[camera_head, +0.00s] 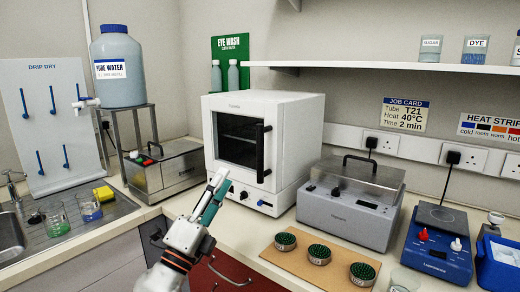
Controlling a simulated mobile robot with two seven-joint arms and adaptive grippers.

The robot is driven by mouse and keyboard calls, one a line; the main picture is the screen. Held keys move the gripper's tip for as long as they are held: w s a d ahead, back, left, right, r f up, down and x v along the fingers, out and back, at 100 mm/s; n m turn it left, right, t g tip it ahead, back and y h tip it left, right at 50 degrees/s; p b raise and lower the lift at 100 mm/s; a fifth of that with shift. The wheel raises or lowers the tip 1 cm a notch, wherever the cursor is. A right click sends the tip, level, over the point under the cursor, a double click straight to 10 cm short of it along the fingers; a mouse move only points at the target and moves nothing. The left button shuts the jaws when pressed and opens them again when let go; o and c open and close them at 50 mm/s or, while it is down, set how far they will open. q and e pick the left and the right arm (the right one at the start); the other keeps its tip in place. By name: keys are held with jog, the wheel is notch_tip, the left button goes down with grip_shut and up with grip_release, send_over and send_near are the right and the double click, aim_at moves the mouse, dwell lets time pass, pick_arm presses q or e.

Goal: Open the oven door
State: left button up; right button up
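The white oven (283,148) stands on the bench against the back wall. Its door (237,140) has a dark window and looks closed. A black vertical handle (262,153) is on the door's right side. My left gripper (225,180) reaches up from the bottom, in front of the oven's lower left front, and overlaps it in the picture. It is left of and below the handle, apart from it. No object shows in its fingers; whether they are open or shut is unclear from this angle. My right gripper is not in view.
A grey lidded bath (345,218) stands right of the oven; a metal box (165,170) stands left. In front, a wooden board (285,262) holds three round green-topped holders. A blue hotplate (430,255) is at right. A shelf (380,66) overhangs the back right.

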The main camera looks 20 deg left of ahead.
pick_arm(q)
jog(key=w+d+r+m+g+h, duration=0.3)
jog(key=d+r+m+g+h, duration=0.25)
jog(key=m+h, duration=0.55)
jog(key=w+a+m+g+y, duration=0.3)
jog(key=w+a+m+y, duration=0.3)
jog(key=w+m, duration=0.25)
jog(key=shift+n, duration=0.35)
jog(key=x, duration=0.8)
jog(key=shift+w+f, duration=0.1)
jog(key=shift+f, duration=0.05)
grip_shut()
